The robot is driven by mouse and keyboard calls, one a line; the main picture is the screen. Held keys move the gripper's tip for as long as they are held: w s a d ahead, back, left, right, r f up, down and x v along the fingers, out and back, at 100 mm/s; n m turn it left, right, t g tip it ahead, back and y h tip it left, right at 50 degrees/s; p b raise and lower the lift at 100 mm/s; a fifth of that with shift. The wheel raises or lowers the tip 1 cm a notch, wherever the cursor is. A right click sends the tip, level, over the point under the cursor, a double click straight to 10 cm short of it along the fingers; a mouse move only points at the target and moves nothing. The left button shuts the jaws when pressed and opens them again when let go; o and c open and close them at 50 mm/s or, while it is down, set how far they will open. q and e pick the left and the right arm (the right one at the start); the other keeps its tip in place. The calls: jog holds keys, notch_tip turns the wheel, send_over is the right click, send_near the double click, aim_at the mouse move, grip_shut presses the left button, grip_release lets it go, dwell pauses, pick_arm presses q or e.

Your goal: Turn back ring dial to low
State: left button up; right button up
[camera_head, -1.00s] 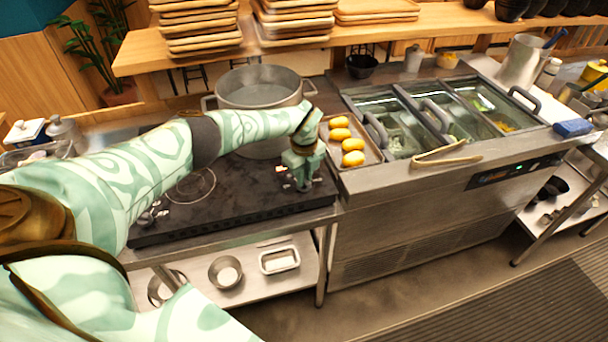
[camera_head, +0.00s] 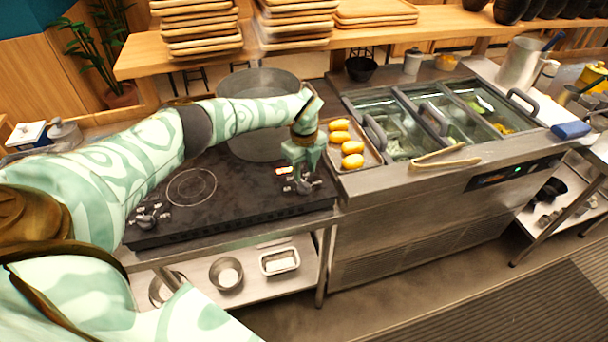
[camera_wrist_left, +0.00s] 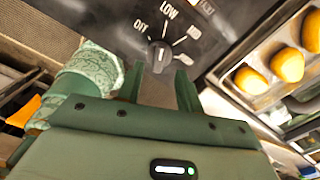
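My left gripper (camera_head: 302,170) is over the right part of the black cooktop (camera_head: 235,205), at a cluster of small knobs (camera_head: 288,187). In the left wrist view a dark dial (camera_wrist_left: 158,52) sits on a black panel, with white markings around it; LOW reads clearly, and OFF is to its left. My left gripper (camera_wrist_left: 160,72) is open, its two green fingers on either side of the gap below the dial. I cannot tell whether they touch it. The dial's exact setting is unclear. My right gripper is not in view.
A large pot (camera_head: 258,84) stands behind my left forearm. A tray of yellow items (camera_head: 368,158) lies right of the gripper, beside a counter (camera_head: 400,183) with sunken bins. More knobs (camera_head: 150,217) sit at the cooktop's left end. Stacked wooden trays (camera_head: 200,30) fill the back shelf.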

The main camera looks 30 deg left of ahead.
aim_at(305, 182)
pick_arm(q)
notch_tip(305, 182, up, 12)
jog(key=p, duration=0.1)
jog(key=shift+r, duration=0.15)
dwell(0.4)
jog(key=s+d+f+n+t+h+b, duration=0.1)
jog(key=s+d+f+t+h+b, duration=0.15)
jog(key=d+f+h, duration=0.65)
jog(key=s+d+f+n+t+h+b, duration=0.1)
jog(key=d+f+n+t+h+b, duration=0.15)
jog(key=d+f, duration=1.1)
jog(key=s+a+f+n+t+y, duration=0.2)
jog(key=s+a+f+n+y, duration=0.25)
jog(key=s+f, duration=0.6)
jog(key=s+a+f+n+t+y, duration=0.1)
jog(key=s+a+f+n+y, duration=0.45)
jog(key=f, duration=0.75)
jog(key=s+a+f+n+g, duration=0.1)
jog(key=s+f+g, duration=0.1)
jog(key=s, duration=0.9)
jog(key=s+a+f+n+g+y+b, duration=0.1)
jog(key=s+f, duration=0.4)
jog(key=s, duration=0.6)
jog(key=s+a+f+n+g+b, duration=0.1)
jog(key=s+f+n+g, duration=0.1)
jog(key=s, duration=0.9)
jog(key=shift+s+a+f+g, duration=0.2)
jog(key=shift+f+g, duration=0.45)
jog(key=shift+g, duration=0.35)
